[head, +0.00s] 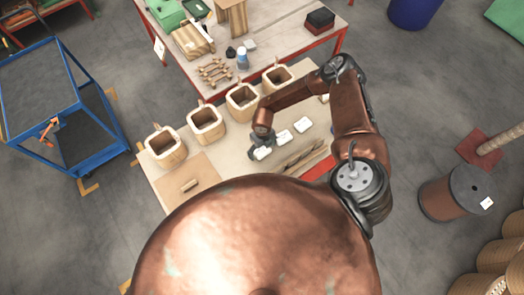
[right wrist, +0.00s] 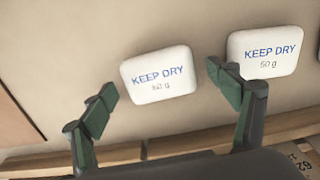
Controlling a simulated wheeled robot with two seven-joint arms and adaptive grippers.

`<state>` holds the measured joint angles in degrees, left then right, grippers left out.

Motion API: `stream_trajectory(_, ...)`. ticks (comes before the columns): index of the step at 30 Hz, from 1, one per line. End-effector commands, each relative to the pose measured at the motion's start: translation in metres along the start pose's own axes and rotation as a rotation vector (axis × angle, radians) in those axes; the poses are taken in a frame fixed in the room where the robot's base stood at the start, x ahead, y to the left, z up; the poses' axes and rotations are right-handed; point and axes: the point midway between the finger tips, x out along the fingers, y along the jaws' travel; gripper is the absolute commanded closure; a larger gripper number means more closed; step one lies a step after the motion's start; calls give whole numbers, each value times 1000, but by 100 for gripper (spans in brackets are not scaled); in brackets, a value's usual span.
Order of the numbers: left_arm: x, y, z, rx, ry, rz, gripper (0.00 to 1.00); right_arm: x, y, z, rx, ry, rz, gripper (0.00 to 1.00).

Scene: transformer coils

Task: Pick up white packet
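Several white packets lie in a row on the light tabletop. In the head view one packet (head: 263,153) is at my right gripper (head: 259,146), with others (head: 283,138) (head: 302,125) to its right. In the right wrist view my right gripper (right wrist: 161,97) is open. A packet (right wrist: 160,74) reading "KEEP DRY" shows in the gap between its two green-padded fingers, not clasped. A second packet (right wrist: 265,52) lies just right of the right finger. The left gripper is not in view.
Several wooden pots (head: 205,125) line the table's back edge behind the packets. Brown strips and a red item (head: 317,169) lie in front. A small wooden block (head: 189,185) sits on a brown board at the left. A blue cart (head: 50,110) stands left of the table.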

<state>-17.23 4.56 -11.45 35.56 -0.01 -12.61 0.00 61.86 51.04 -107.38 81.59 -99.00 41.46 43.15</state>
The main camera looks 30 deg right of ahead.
Motion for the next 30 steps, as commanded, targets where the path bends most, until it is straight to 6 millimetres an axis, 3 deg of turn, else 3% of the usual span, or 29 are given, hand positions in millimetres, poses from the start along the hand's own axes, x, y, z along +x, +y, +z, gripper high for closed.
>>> stream_trajectory(18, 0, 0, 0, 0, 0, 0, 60, 0, 0, 0, 0, 0, 0, 62)
stream_trajectory(30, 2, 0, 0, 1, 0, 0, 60, -7, 0, 1, 1, -1, 1, 63)
